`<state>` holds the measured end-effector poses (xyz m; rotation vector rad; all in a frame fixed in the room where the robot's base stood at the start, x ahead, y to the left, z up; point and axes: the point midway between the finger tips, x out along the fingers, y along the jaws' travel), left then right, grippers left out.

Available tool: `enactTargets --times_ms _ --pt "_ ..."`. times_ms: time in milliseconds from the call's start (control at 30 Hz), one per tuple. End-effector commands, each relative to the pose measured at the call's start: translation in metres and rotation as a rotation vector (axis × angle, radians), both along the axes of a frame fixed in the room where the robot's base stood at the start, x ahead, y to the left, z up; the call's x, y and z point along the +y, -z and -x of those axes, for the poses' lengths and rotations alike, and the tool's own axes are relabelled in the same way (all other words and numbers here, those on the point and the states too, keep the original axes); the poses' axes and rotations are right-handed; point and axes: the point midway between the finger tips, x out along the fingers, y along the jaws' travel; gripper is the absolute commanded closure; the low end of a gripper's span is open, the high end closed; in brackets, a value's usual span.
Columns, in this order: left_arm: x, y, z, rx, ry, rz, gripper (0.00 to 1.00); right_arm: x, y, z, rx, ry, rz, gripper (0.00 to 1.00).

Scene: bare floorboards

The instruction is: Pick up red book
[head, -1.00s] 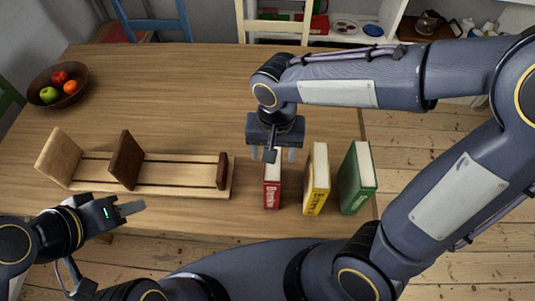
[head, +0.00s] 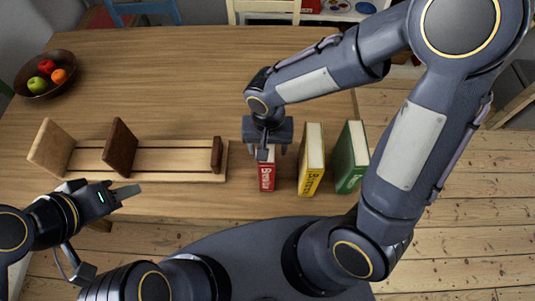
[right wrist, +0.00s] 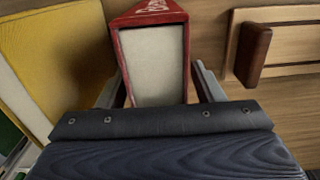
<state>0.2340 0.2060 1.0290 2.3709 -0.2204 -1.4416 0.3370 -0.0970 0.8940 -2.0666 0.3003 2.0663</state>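The red book (head: 267,175) stands upright on the wooden table, its spine facing me. It is the leftmost of the three books. My right gripper (head: 267,152) is over its top, pointing down. In the right wrist view, the red book (right wrist: 153,62) stands between the two fingers of the right gripper (right wrist: 158,85). The fingers are apart, with a narrow gap beside the book on the right; contact on the left cannot be told. My left gripper (head: 125,192) is off to the left, near the table's front edge and empty; its fingers overlap from this angle.
A yellow book (head: 311,165) and a green book (head: 350,160) stand close to the right of the red one. A wooden book rack (head: 175,176) lies to the left. A fruit bowl (head: 65,85) is at the far left. The table's middle (head: 180,80) is clear.

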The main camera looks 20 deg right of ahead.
Motion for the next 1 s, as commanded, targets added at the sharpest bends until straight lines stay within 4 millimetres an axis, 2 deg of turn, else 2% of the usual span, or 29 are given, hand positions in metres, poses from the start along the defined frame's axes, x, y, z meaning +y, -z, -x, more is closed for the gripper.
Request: enactTargets --times_ms 67,433,1000 --pt "0.0000 0.0000 0.0000 0.000 0.000 0.000 0.62 0.0000 -0.0002 0.0000 0.000 0.000 0.000 0.50" --pt "0.0000 0.0000 -0.0001 0.000 0.000 0.000 0.62 0.0001 -0.0005 0.0000 0.000 0.000 0.000 0.98" --pt "0.0000 -0.0007 0.0000 0.000 0.000 0.000 0.62 0.0004 -0.0052 -0.0008 -0.002 0.001 -0.001 1.00"
